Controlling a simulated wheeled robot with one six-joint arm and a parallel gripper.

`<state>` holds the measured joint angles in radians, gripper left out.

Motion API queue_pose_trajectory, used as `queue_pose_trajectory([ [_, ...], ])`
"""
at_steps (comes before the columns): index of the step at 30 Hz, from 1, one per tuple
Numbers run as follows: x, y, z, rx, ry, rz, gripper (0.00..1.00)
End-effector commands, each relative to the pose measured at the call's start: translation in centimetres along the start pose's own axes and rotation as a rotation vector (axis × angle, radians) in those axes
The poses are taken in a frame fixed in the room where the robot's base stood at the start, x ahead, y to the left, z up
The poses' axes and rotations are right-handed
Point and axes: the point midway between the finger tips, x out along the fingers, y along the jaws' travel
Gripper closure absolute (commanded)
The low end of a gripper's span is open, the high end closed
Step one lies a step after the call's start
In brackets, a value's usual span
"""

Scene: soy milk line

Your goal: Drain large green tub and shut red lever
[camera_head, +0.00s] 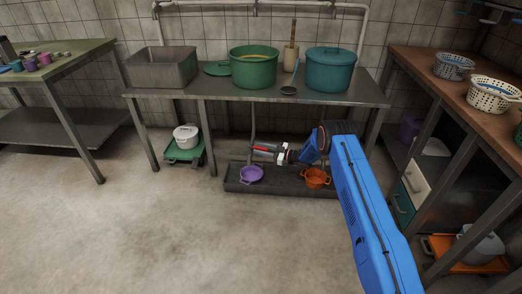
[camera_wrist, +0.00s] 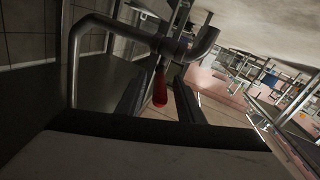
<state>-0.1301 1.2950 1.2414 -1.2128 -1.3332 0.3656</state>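The large green tub (camera_head: 254,70) stands on the metal table, with yellowish contents just showing inside its rim. A drain pipe (camera_wrist: 125,30) crosses the top of the wrist view and bends down at the left. The red lever (camera_wrist: 160,90) hangs below the pipe fitting, pointing downward in the picture. My gripper (camera_head: 268,153) is under the table, above the dark trough. In the wrist view its two dark fingers stand on either side of the red lever, with gaps visible. Whether either finger touches the lever is unclear.
A purple pot (camera_head: 250,175) and an orange pot (camera_head: 316,178) sit in the trough (camera_head: 283,186) below my gripper. A lidded teal pot (camera_head: 329,72) and a steel basin (camera_head: 162,68) are on the table (camera_head: 225,97). A white pot (camera_head: 186,136) stands at lower left. The front floor is clear.

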Motion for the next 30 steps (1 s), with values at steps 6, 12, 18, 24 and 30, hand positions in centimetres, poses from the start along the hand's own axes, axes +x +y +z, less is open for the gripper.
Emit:
queue_pose_trajectory([
  [6,0.0,0.0,0.0,0.0,0.0,0.0,0.67],
  [12,-1.1,0.1,0.0,0.001,-0.001,0.002,0.67],
  [18,-4.4,0.2,0.0,0.0,-0.001,0.004,0.67],
  [24,-8.2,0.1,0.1,0.002,-0.001,0.003,0.67],
  [30,-10.9,0.0,0.0,0.0,0.0,0.001,0.67],
])
